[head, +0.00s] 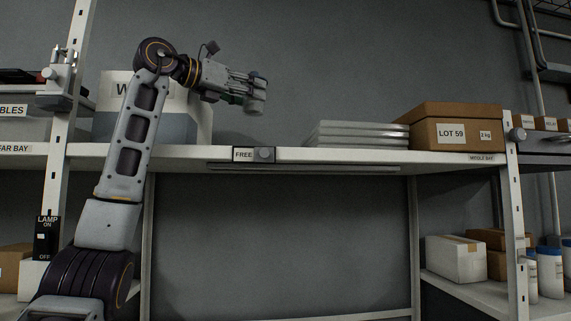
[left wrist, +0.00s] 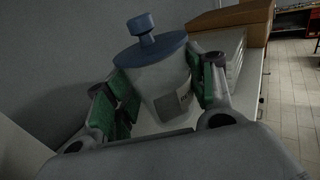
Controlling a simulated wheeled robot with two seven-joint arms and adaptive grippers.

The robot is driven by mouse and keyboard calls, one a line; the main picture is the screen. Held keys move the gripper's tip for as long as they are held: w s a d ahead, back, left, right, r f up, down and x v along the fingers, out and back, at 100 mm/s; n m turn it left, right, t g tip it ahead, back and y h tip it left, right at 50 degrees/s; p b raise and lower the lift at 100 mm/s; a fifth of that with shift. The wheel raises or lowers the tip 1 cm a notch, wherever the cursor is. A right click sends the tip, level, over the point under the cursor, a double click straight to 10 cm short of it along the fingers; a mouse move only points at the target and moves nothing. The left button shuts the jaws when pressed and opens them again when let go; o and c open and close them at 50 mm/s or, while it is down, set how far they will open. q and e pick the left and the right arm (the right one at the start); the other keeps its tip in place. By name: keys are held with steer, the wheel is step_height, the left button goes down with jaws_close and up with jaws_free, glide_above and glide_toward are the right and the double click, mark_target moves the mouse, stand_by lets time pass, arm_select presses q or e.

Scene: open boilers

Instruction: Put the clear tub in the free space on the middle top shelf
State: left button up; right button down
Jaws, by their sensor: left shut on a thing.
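The tub (left wrist: 162,85), pale with a blue lid and knob and a label on its side, is between the green-padded fingers of my left gripper (left wrist: 158,92) in the left wrist view. The gripper is shut on it. In the head view my left gripper (head: 248,92) is above the middle top shelf (head: 290,154), left of its centre; I cannot clearly make out the tub there. A stretch of shelf behind the "FREE" tag (head: 243,154) is bare, between a white-labelled bin (head: 178,128) and stacked white trays (head: 355,134). My right gripper is not in view.
A brown box marked LOT 59 (head: 455,128) stands at the shelf's right end, beside the trays. White uprights (head: 512,200) frame the bay. A dark bar (head: 300,167) runs beneath the shelf's front edge. A lamp switch (head: 46,238) is on the left upright.

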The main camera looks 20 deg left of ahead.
mark_target(249, 113)
arm_select(q)
steer(key=shift+s+d+r, duration=0.1)
steer(key=shift+d+r, duration=0.05)
steer(key=shift+d, duration=0.2)
steer(key=shift+a+f, duration=0.2)
steer(key=shift+f, duration=0.2)
steer(key=shift+d+f, duration=0.1)
steer(key=shift+f, duration=2.65)
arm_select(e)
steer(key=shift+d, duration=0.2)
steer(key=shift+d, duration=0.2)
